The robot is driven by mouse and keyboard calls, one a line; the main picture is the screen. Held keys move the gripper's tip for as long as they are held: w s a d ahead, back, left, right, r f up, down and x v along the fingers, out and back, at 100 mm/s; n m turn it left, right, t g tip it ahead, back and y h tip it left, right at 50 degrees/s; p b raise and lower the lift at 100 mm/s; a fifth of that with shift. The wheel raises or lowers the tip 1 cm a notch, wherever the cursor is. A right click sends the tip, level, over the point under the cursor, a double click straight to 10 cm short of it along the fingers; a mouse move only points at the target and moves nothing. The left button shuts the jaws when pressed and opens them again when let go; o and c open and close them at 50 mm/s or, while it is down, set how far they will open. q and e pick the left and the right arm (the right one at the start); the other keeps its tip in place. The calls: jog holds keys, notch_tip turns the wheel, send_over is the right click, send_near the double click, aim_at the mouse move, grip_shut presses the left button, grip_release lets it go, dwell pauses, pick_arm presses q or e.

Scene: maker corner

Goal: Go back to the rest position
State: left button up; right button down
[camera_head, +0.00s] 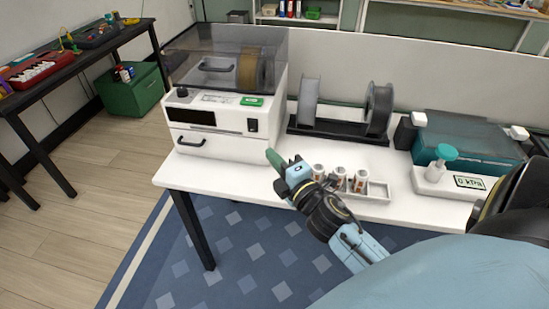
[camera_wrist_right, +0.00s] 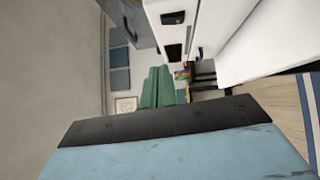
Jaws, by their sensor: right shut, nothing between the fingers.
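My right gripper (camera_head: 279,160) reaches in from the lower right of the head view. Its green fingers are together and empty, above the front edge of the white table (camera_head: 235,172), close to the white machine's front right corner. In the right wrist view the green fingers (camera_wrist_right: 158,87) show side by side, with nothing between them. My left gripper is not in view.
A white filament dryer-like machine (camera_head: 222,125) with a clear lid stands on the table's left. A spool rack (camera_head: 340,130), a small tray with several cylinders (camera_head: 377,190) and a teal-lidded box (camera_head: 470,135) stand right of it. Open floor (camera_head: 110,190) lies left.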

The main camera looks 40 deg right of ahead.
dwell(0.3)
jog(key=s+a+f+m+g, duration=0.3)
jog(key=s+f+m+g, duration=0.15)
jog(key=s, duration=0.25)
jog(key=s+a+f+m+g+y, duration=0.1)
jog(key=s+a+f+m+g, duration=0.25)
jog(key=s+m+g, duration=0.35)
jog(key=s+a+f+m+g, duration=0.3)
jog(key=s+f+m+g, duration=0.15)
jog(key=s, duration=0.35)
notch_tip(320, 180, down, 22)
jog(key=s+f, duration=0.1)
jog(key=s+d+f, duration=0.2)
jog(key=s+f, duration=0.5)
jog(key=s, duration=0.1)
jog(key=s+d+f+g, duration=0.1)
jog(key=s+d+f, duration=0.2)
jog(key=s+f, duration=0.5)
jog(key=shift+s+f+n+g, duration=0.25)
jog(key=shift+s+n+g, duration=0.05)
jog(key=shift+s, duration=0.2)
